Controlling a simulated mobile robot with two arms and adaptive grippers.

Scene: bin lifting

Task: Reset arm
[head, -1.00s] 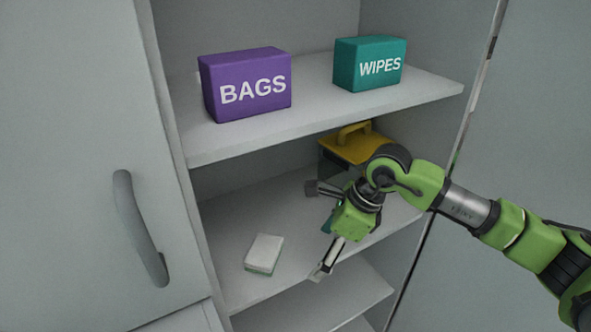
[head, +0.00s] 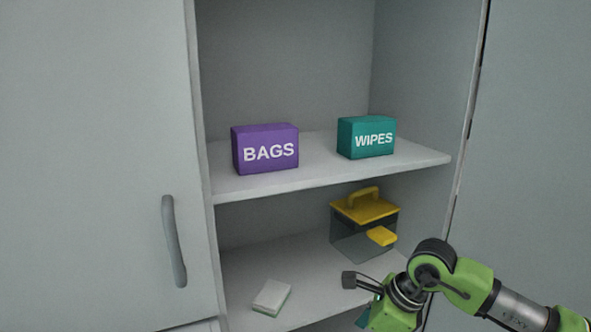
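My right arm comes in from the lower right. My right gripper (head: 390,315) is at the bottom edge, in front of the lower shelf, and its fingertips are cut off by the frame. Whether it is open or shut does not show. No object is seen in the visible part of it. My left gripper is not in view.
A purple BAGS box (head: 265,150) and a teal WIPES box (head: 366,138) stand on the upper shelf (head: 330,172). Below are a clear bin with a yellow handled lid (head: 364,207) and a white sponge (head: 271,296). A closed door with a handle (head: 173,241) is left.

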